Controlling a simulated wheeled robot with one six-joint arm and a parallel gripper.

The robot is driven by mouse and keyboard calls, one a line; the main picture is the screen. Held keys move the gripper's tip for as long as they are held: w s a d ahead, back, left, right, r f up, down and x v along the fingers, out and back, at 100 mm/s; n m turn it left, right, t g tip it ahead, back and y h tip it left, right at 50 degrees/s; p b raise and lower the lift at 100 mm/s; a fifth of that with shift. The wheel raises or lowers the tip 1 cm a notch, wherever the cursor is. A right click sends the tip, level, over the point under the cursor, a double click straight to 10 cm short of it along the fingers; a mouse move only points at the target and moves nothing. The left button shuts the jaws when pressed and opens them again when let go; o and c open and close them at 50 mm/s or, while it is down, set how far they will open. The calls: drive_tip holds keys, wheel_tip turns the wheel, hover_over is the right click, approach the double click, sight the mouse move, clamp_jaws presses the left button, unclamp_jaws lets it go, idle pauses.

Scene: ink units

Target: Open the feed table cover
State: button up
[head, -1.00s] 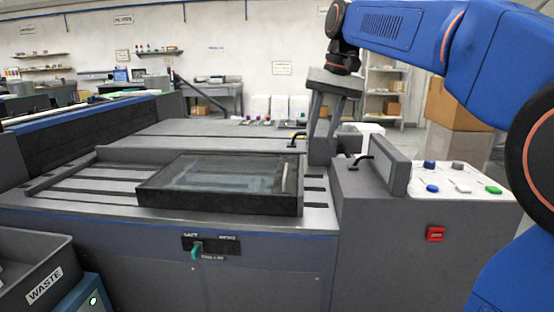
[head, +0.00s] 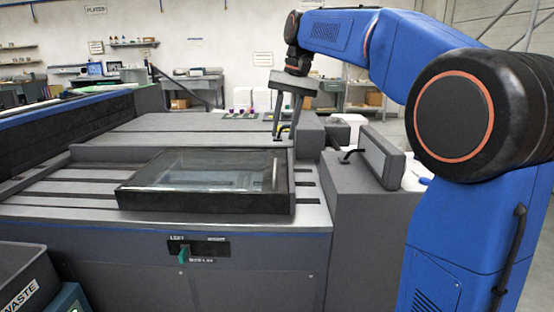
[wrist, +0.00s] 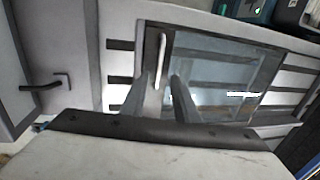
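The feed table cover (head: 124,196) is a clear pane in a dark frame. It lies flat and closed on the slatted feed table. In the wrist view the cover's pane (wrist: 215,65) shows at the right of centre, with a pale upright bar (wrist: 162,48), apparently a handle, near its left edge. My gripper (head: 286,130) points down, beyond the cover's right rear corner in the head view.
A grey control box with a raised panel (head: 381,158) and black handle stands right of the table. A green switch (head: 184,254) is on the front. A waste bin (head: 22,275) stands at front left. A rear table panel (head: 180,125) is mostly clear.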

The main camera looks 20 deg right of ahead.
sight(275, 166)
drive_tip(key=f, duration=0.3)
drive_tip(key=a+f, duration=0.1)
drive_tip(key=f, duration=0.5)
drive_tip(key=shift+w+a+f, duration=0.3)
drive_tip(key=shift+a+f, duration=0.05)
drive_tip(key=shift+a, duration=0.05)
clamp_jaws()
